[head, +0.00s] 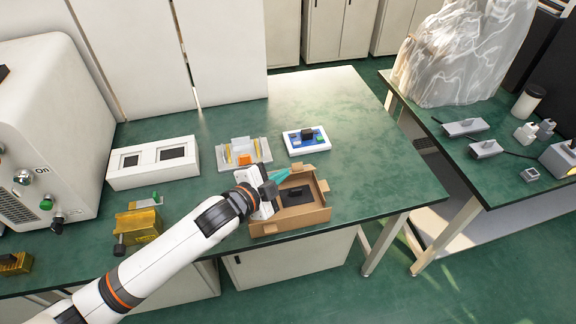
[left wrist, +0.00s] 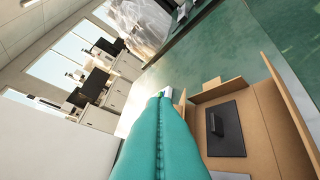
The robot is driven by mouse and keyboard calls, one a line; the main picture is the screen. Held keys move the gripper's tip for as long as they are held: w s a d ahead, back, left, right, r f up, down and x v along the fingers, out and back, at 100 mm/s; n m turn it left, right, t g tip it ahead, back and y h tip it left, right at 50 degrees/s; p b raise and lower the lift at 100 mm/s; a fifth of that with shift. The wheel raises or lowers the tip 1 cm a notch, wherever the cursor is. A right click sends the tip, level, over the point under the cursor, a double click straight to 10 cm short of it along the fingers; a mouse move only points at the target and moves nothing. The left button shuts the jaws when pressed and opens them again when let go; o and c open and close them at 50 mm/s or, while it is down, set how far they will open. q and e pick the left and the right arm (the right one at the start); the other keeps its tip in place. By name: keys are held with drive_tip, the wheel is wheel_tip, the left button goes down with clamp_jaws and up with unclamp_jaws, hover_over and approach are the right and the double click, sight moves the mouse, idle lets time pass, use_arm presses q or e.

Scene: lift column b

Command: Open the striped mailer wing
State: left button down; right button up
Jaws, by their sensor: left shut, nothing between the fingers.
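An open brown cardboard mailer box (head: 292,221) lies near the table's front edge, with a dark flat piece (head: 297,196) inside. A small cardboard flap (head: 323,185) stands at its right side, and another flap (head: 297,168) shows at the back. I cannot make out stripes on any wing. My left gripper (head: 281,176) has teal fingers, shut and empty, at the box's back left corner. In the left wrist view the fingers (left wrist: 160,135) lie left of the box (left wrist: 262,118); I cannot tell whether they touch it. My right gripper is not in view.
Behind the box are a tray of small parts (head: 245,152) and a blue board on a white base (head: 305,141). A white two-window block (head: 152,162) and a yellow fixture (head: 139,226) stand to the left. The tabletop (head: 350,150) right of the box is clear.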

use_arm(q)
drive_tip(key=s+a+m+g, duration=0.1)
drive_tip(key=s+m, duration=0.1)
drive_tip(key=s, duration=0.1)
approach(302, 165)
drive_tip(key=shift+y, duration=0.4)
drive_tip(key=w+d, duration=0.1)
drive_tip(key=w+d+f, duration=0.1)
drive_tip(key=w+d, duration=0.1)
drive_tip(key=shift+w+d+f+p, duration=0.15)
drive_tip(key=shift+w+d+p, duration=0.1)
drive_tip(key=shift+d+p, duration=0.15)
drive_tip(key=shift+w+a+f, duration=0.2)
drive_tip(key=shift+w+f, duration=0.1)
drive_tip(key=shift+w, duration=0.1)
